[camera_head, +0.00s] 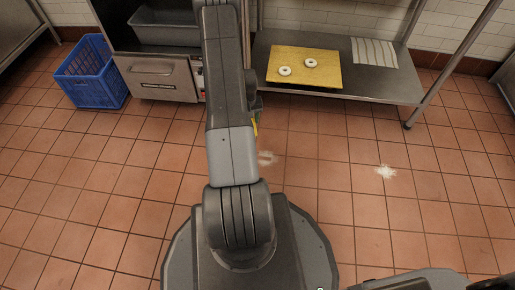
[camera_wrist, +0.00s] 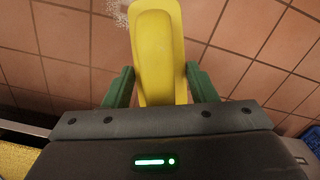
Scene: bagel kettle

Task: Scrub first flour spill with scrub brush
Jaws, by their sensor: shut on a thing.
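The scrub brush shows in the wrist view as a long yellow handle (camera_wrist: 158,45) between the green fingers of my gripper (camera_wrist: 160,88), which is shut on it. The bristles are not visible. In the head view my arm hides most of the gripper, and only a bit of yellow shows beside it. One pale flour spill (camera_head: 266,158) lies on the tiles just right of my arm, faint and partly hidden. A second, whiter spill (camera_head: 386,172) lies farther right. A speckled white patch (camera_wrist: 116,12) shows at the top of the wrist view, beside the brush.
A steel table (camera_head: 390,92) at the back right holds a yellow board (camera_head: 330,72) with two bagels and a striped cloth (camera_head: 374,52). A blue crate (camera_head: 92,72) stands at the left beside a steel kettle unit (camera_head: 160,77). The tiled floor between is mostly clear.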

